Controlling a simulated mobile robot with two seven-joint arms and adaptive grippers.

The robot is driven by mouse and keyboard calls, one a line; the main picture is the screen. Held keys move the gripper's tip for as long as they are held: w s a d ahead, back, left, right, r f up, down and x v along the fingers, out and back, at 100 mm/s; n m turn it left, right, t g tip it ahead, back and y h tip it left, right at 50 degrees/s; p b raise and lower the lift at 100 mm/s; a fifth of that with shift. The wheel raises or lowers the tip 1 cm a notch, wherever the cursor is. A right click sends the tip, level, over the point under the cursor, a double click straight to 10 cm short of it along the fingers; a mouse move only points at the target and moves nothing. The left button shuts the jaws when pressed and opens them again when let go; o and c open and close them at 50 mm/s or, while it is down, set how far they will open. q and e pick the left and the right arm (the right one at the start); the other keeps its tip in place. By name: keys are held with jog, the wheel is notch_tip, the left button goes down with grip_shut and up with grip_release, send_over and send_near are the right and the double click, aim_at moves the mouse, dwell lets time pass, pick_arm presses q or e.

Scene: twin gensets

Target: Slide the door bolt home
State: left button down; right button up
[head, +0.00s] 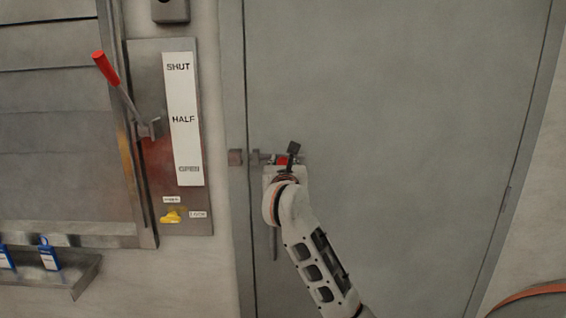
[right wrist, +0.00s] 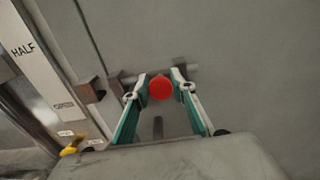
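The door bolt (head: 254,157) lies level across the left edge of the grey door (head: 400,120). Its red knob (right wrist: 161,88) faces the right wrist camera, and a little of the red shows in the head view. A brown keeper block (head: 236,157) sits on the frame, left of the bolt; it also shows in the right wrist view (right wrist: 92,91). Whether the bar's tip enters the keeper is unclear. My right gripper (right wrist: 160,86) is open, its fingertips on either side of the knob, with narrow gaps seeming to remain. My left gripper is out of view.
A door handle (head: 272,243) hangs below the bolt, partly behind my arm. Left of the door is a panel (head: 203,110) marked SHUT, HALF and OPEN, with a red-handled lever (head: 106,70) and a yellow knob (head: 173,216). A tray with blue tags (head: 48,255) is lower left.

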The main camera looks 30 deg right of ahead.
aim_at(262, 157)
grip_shut()
jog(key=w+a, duration=0.2)
jog(key=a, duration=0.1)
jog(key=w+a, duration=0.1)
jog(key=a, duration=0.1)
jog(key=o, duration=0.7)
grip_release()
jog(key=shift+w+a, duration=0.1)
jog(key=shift+a, duration=0.05)
jog(key=shift+c, duration=0.2)
jog(key=v, duration=1.2)
